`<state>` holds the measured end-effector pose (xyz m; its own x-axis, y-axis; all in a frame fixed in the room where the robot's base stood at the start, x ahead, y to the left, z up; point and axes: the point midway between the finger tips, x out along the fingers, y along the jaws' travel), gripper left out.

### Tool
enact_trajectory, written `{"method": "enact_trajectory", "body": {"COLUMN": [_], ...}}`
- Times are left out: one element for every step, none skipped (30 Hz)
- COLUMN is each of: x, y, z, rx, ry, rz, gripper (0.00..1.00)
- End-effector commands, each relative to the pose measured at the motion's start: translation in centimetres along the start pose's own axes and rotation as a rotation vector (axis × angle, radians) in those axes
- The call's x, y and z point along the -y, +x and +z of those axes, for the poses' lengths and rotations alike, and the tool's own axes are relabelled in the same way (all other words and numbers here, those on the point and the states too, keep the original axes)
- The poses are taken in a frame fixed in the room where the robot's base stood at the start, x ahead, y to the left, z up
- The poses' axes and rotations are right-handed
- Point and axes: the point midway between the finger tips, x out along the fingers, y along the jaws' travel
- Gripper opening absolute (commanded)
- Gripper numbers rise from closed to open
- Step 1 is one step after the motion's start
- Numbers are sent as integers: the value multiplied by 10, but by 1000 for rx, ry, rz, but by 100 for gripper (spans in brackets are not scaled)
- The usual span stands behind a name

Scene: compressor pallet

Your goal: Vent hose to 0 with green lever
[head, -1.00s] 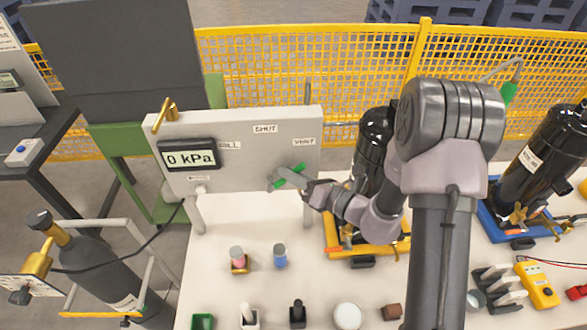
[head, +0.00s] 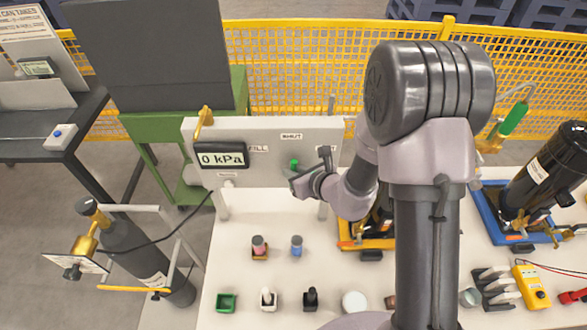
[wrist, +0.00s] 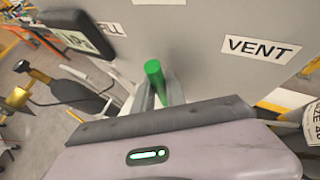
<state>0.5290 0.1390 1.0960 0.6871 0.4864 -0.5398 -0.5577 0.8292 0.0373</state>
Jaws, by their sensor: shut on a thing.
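The green lever (head: 294,164) is on the front of the grey panel (head: 250,172). In the wrist view the green lever (wrist: 154,76) stands roughly upright, toward the SHUT label (head: 291,136) and between the FILL and VENT labels. My gripper (head: 299,174) is at the lever, shut on it; its body hides the lever's lower part in the wrist view. The display (head: 222,156) reads 0 kPa.
A brass lever (head: 203,120) is on the panel's top left. A dark cylinder (head: 132,250) with a hose stands at left. Small objects, including a green box (head: 226,302), stand on the white table (head: 250,225). Yellow mesh fencing (head: 300,60) runs behind.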

Motion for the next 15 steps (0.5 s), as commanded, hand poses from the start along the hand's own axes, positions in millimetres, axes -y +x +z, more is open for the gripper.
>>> {"method": "enact_trajectory", "body": {"x": [-1, -1, -1, 0, 0, 0, 0, 0, 0, 0, 0, 0, 0, 0, 0], "y": [0, 0, 0, 0, 0, 0, 0, 0, 0, 0, 0, 0, 0, 0, 0], "z": [0, 0, 0, 0, 0, 0, 0, -1, -1, -1, -1, -1, -1, -1, -1], "rx": [-7, -11, -15, -17, -19, -22, -23, -25, -26, -26, -26, -26, -26, -26, -26], "ry": [-9, -14, -20, -23, -25, -28, -30, -31, -32, -33, -33, -33, -33, -33, -33], "rz": [-2, -5, -9, -11, -13, -15, -16, -17, -18, -18, -19, -19, -19, -19, -19], "gripper": [0, 0, 0, 0, 0, 0, 0, 0, 0, 0, 0, 0, 0, 0, 0]}}
